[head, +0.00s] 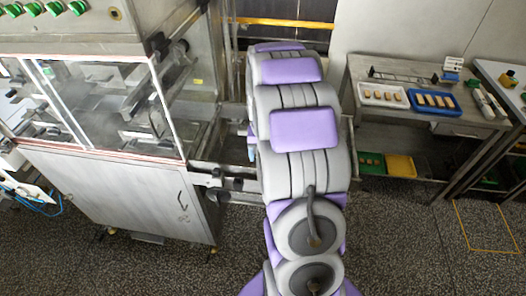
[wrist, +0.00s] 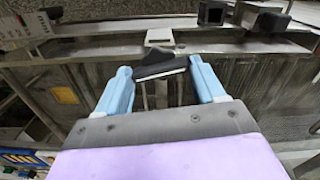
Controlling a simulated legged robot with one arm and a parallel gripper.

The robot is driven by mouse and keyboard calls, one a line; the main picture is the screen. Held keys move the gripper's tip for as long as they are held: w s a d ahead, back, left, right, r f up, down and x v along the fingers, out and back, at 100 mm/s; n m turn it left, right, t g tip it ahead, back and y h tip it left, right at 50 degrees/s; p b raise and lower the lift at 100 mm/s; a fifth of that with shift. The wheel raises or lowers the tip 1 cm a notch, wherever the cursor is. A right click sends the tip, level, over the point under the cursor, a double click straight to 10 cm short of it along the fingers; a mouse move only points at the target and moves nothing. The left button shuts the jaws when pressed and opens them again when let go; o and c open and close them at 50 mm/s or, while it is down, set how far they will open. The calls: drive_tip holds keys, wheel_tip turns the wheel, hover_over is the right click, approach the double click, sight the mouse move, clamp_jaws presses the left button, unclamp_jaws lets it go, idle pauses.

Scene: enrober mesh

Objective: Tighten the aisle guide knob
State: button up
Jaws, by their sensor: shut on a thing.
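In the wrist view my gripper (wrist: 160,70) has its two light-blue fingers either side of a dark, wedge-shaped piece with a pale lower edge, which I take to be the aisle guide knob (wrist: 158,64). The fingers are shut on it, and it looks tilted in this view. A metal rail runs across just beyond it. In the head view my arm covers the knob, and only a sliver of light blue (head: 251,141) shows at the arm's left edge.
The enrober cabinet (head: 115,195) with its clear guard stands left of my arm. Dark clamp blocks (wrist: 212,13) sit along the rail near my gripper. At right a steel table (head: 425,118) holds a white tray (head: 383,104) and a blue tray (head: 434,111). Speckled floor lies open at lower right.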

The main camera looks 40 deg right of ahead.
drive_tip(key=shift+s+m, duration=0.1)
drive_tip(key=shift+m, duration=0.7)
idle(1.5)
drive_tip(key=o, duration=1)
drive_tip(key=shift+o, duration=0.2)
wheel_tip(320, 180, up, 17)
drive_tip(key=p, duration=0.2)
drive_tip(key=shift+r, duration=0.15)
